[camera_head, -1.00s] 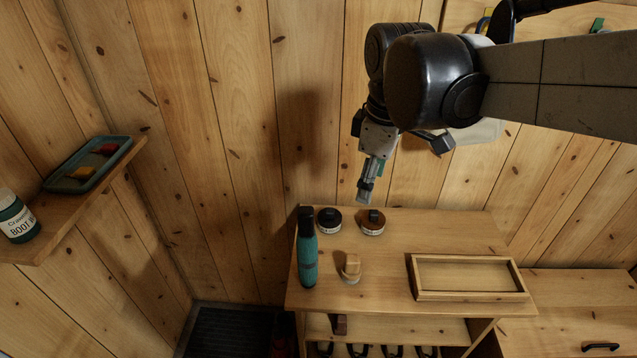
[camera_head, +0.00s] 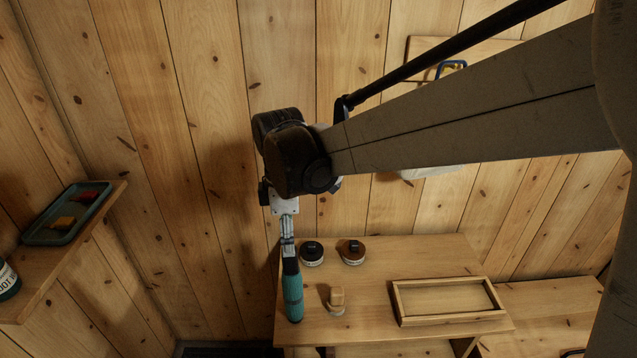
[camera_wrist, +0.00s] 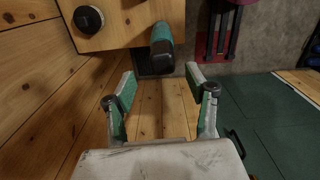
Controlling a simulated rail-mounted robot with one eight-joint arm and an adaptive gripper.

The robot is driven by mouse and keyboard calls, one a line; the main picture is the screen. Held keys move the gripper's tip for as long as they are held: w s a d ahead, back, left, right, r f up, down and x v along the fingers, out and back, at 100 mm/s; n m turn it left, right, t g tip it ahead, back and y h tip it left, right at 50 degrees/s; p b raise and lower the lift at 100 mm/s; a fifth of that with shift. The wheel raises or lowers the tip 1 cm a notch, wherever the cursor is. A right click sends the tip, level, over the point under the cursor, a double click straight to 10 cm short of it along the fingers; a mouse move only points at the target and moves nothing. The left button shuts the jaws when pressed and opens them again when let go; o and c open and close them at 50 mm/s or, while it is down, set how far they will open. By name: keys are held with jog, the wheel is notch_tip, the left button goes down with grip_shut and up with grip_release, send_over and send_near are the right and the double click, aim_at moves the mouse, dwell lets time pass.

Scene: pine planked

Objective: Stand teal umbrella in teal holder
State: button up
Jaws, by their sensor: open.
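My gripper (camera_head: 288,246) is open and empty, its fingers pointing down. In the head view it overlaps the black top of a teal and black bottle-like cylinder (camera_head: 293,298), which stands upright near the shelf top's left edge. In the wrist view this cylinder (camera_wrist: 162,45) lies beyond the open fingertips (camera_wrist: 160,80), with nothing between the fingers.
The wooden shelf top (camera_head: 375,285) bears a black-lidded jar (camera_head: 312,253), a brown-lidded jar (camera_head: 352,252), a small wooden brush-like item (camera_head: 337,299) and an empty shallow wooden tray (camera_head: 448,298). A wall shelf with a teal tray (camera_head: 66,213) is at left. Dark green flooring (camera_wrist: 265,115) looks clear.

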send_over(292, 281)
jog(key=w, duration=0.2)
jog(key=shift+w+a+f+p, duration=0.1)
jog(key=shift+a+f+p, duration=0.1)
jog(key=shift+f, duration=1.3)
jog(key=shift+w+a+f+p, duration=0.1)
jog(key=shift+f+p, duration=0.1)
jog(key=shift+f, duration=1.3)
jog(key=shift+c, duration=0.4)
grip_shut()
